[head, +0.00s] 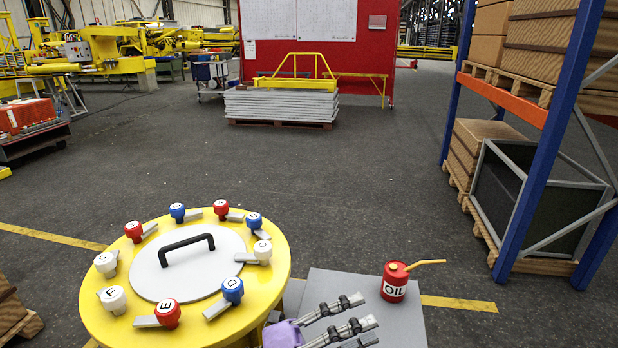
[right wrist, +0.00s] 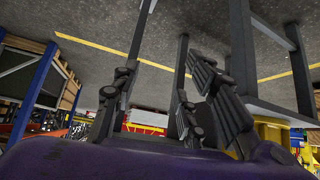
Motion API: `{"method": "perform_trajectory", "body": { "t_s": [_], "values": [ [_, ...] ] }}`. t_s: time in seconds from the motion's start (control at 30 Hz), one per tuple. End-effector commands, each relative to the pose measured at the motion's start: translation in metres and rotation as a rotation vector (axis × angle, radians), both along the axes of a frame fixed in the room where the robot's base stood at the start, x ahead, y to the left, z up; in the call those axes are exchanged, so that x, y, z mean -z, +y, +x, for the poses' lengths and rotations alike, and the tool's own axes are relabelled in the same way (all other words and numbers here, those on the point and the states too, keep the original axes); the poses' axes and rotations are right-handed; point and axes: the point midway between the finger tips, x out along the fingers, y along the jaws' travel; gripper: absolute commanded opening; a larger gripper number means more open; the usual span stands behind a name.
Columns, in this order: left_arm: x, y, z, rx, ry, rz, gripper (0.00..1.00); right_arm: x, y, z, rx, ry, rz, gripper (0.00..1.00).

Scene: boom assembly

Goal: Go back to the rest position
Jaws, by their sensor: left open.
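My left gripper (head: 364,311) is at the bottom of the head view, low over the grey table (head: 336,284). Its two fingers point right and are apart, with nothing between them. A red oil can (head: 394,284) with a yellow spout stands upright on that table, just beyond the fingertips and apart from them. My right gripper (right wrist: 166,72) shows only in the right wrist view. Its dark fingers are spread, and I see nothing held between them. The right arm is out of the head view.
A yellow round drum (head: 262,318) with a black-handled grey lid (head: 205,270) and several red, white and blue lettered knobs stands left of the grey table. A blue and orange shelf rack (head: 540,135) is at the right. Dark floor (head: 320,190) beyond is clear.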

Motion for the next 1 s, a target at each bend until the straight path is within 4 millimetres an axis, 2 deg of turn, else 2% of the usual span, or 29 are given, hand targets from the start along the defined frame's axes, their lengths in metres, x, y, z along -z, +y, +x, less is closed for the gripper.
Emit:
{"method": "perform_trajectory", "body": {
  "t_s": [0.13, 0.27, 0.3, 0.37, 0.4, 0.47, 0.5, 0.63, 0.7, 0.8, 0.9, 1.0],
  "values": [
    [0.044, 0.058, 0.016, -0.318, 0.384, -0.188, 0.46, -0.009, 0.002, 0.007, -0.004, -0.016, 0.004, 0.40],
    [0.111, 0.124, 0.007, -0.594, 0.726, -0.320, 0.46, -0.013, 0.003, 0.010, -0.006, -0.021, 0.005, 0.40],
    [0.133, 0.144, -0.002, -0.672, 0.824, -0.353, 0.46, -0.013, 0.003, 0.011, -0.005, -0.022, 0.006, 0.40],
    [0.166, 0.171, -0.020, -0.780, 0.963, -0.397, 0.46, -0.014, 0.004, 0.011, -0.006, -0.023, 0.007, 0.40],
    [0.188, 0.187, -0.035, -0.849, 1.054, -0.424, 0.46, -0.014, 0.004, 0.012, -0.005, -0.023, 0.007, 0.40],
    [0.218, 0.209, -0.062, -0.945, 1.184, -0.462, 0.46, -0.016, 0.004, 0.012, -0.005, -0.024, 0.008, 0.40],
    [0.237, 0.223, -0.082, -1.006, 1.267, -0.487, 0.46, -0.017, 0.004, 0.013, -0.005, -0.026, 0.009, 0.40],
    [0.286, 0.254, -0.149, -1.172, 1.501, -0.550, 0.46, -0.020, 0.005, 0.014, -0.004, -0.030, 0.011, 0.40],
    [0.304, 0.265, -0.180, -1.238, 1.596, -0.576, 0.46, -0.021, 0.005, 0.014, -0.003, -0.030, 0.012, 0.40],
    [0.319, 0.273, -0.214, -1.302, 1.694, -0.603, 0.46, -0.022, 0.006, 0.012, -0.002, -0.027, 0.013, 0.40],
    [0.327, 0.278, -0.232, -1.336, 1.745, -0.615, 0.46, -0.021, 0.006, 0.010, 0.000, -0.023, 0.013, 0.40],
    [0.330, 0.278, -0.238, -1.346, 1.763, -0.621, 0.46, -0.020, 0.006, 0.009, 0.001, -0.021, 0.013, 0.40]
  ]
}}
